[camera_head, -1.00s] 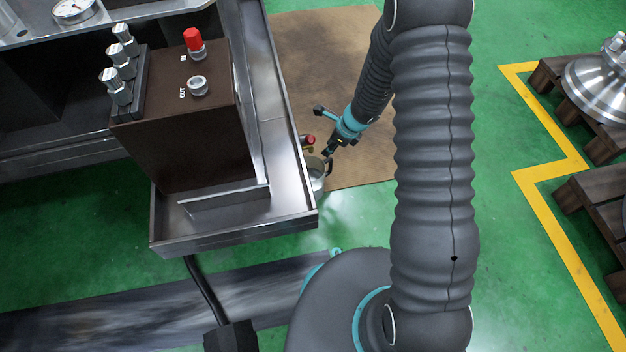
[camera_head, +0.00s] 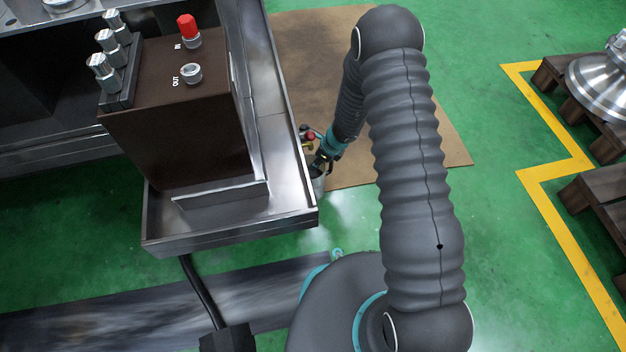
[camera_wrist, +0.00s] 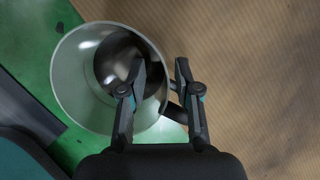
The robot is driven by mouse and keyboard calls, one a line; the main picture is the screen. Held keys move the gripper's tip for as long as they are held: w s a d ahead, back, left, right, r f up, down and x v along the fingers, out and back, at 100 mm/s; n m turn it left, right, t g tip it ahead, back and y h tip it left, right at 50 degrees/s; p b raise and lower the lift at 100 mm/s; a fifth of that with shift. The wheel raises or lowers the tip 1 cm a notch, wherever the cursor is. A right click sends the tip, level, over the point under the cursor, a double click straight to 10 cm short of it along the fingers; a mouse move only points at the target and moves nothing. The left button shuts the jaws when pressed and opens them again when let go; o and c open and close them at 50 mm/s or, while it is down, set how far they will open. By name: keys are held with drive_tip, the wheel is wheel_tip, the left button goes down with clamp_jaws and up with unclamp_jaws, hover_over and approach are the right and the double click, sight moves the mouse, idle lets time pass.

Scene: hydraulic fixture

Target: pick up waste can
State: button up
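The waste can (camera_head: 319,186) stands on the floor just right of the metal tray's edge in the head view, partly hidden by that edge and my gripper (camera_head: 322,162). In the wrist view I look down into the round, pale, open can (camera_wrist: 72,85); a dark round shape shows at its bottom. A dark handle-like piece sits at its right side. My gripper (camera_wrist: 160,68) is open across the can's right rim. The left finger lies over the inside and the right finger outside the wall. I cannot tell how deep the fingers reach.
The metal tray (camera_head: 285,150) with a brown block (camera_head: 175,120) stands close left of the can. A small red-topped item (camera_head: 310,135) is just behind it. Brown cardboard (camera_head: 400,160) lies on the green floor to the right. Wooden pallets (camera_head: 595,205) are far right.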

drive_tip(key=shift+w+a+f, duration=0.1)
drive_tip(key=shift+a+f, duration=0.1)
drive_tip(key=shift+f, duration=0.35)
clamp_jaws()
drive_tip(key=shift+r, duration=0.3)
